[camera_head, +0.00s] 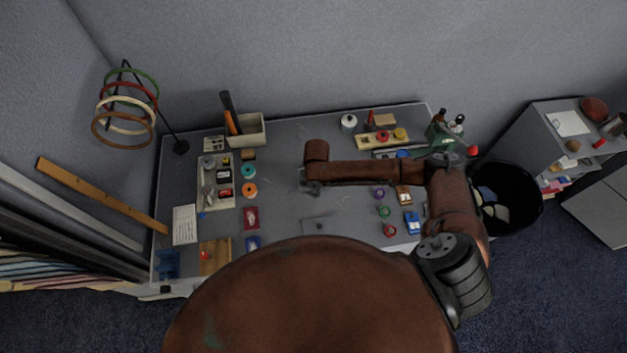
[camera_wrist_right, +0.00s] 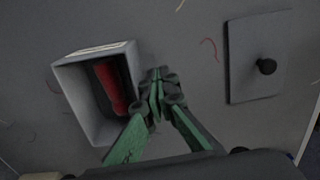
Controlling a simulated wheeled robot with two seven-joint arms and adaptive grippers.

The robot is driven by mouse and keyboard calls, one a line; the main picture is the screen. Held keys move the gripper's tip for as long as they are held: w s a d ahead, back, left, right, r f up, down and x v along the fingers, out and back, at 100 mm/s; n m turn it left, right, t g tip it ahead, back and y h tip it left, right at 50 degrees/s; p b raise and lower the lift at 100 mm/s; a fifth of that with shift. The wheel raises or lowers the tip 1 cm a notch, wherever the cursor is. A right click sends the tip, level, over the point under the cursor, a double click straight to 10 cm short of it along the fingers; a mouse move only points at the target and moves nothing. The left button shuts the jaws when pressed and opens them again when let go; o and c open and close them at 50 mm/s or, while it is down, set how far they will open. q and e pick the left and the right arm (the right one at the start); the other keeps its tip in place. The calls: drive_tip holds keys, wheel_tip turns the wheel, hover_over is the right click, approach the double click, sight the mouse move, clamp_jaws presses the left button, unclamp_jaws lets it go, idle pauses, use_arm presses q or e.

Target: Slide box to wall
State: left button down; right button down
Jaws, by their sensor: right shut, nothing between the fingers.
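A small grey open box (camera_wrist_right: 98,128) with a pale rim and a red item (camera_wrist_right: 110,87) inside shows in the right wrist view, left of my right gripper. In the head view my forearm and wrist mostly cover that spot. My right gripper (camera_wrist_right: 158,86) has green fingers, shut and empty, with the tips beside the box's right side. I cannot tell whether they touch it. In the head view the right gripper (camera_head: 312,187) is low over the middle of the table. The grey wall (camera_head: 330,50) rises behind the table's back edge. My left gripper is not in view.
A grey plate with a black knob (camera_head: 319,225) lies nearer me; the wrist view shows it too (camera_wrist_right: 266,85). A beige bin (camera_head: 250,131) with a hammer stands back left. Trays and small items crowd both sides of the grey table (camera_head: 285,150). A black bin (camera_head: 520,200) stands right.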

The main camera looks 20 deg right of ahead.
drive_tip(key=shift+w+d+b, duration=0.1)
drive_tip(key=shift+w+d, duration=0.1)
drive_tip(key=shift+w, duration=0.6)
drive_tip(key=shift+w+d+b, duration=0.1)
drive_tip(key=shift+w+d, duration=0.05)
drive_tip(key=shift+w, duration=0.65)
drive_tip(key=shift+w+d+b, duration=0.1)
drive_tip(key=shift+w+d, duration=0.1)
drive_tip(key=shift+w, duration=0.6)
drive_tip(key=shift+w+d+b, duration=0.25)
drive_tip(key=shift+w+b, duration=0.15)
drive_tip(key=shift+w, duration=0.75)
drive_tip(key=shift+w+d+b, duration=0.25)
drive_tip(key=shift+w+b, duration=0.15)
drive_tip(key=shift+w, duration=0.8)
drive_tip(key=shift+w+d+b, duration=0.25)
drive_tip(key=shift+w+b, duration=0.15)
drive_tip(key=shift+w, duration=0.75)
drive_tip(key=shift+w, duration=0.1)
drive_tip(key=shift+w+d+b, duration=0.25)
drive_tip(key=shift+w+b, duration=0.45)
drive_tip(key=shift+w, duration=0.3)
drive_tip(key=shift+w+d+b, duration=0.2)
drive_tip(key=shift+w+b, duration=0.45)
drive_tip(key=shift+w, duration=0.3)
drive_tip(key=shift+w+d+b, duration=0.25)
drive_tip(key=shift+w+b, duration=0.45)
drive_tip(key=shift+w, duration=0.3)
drive_tip(key=shift+w+d, duration=0.1)
drive_tip(key=shift+w, duration=0.35)
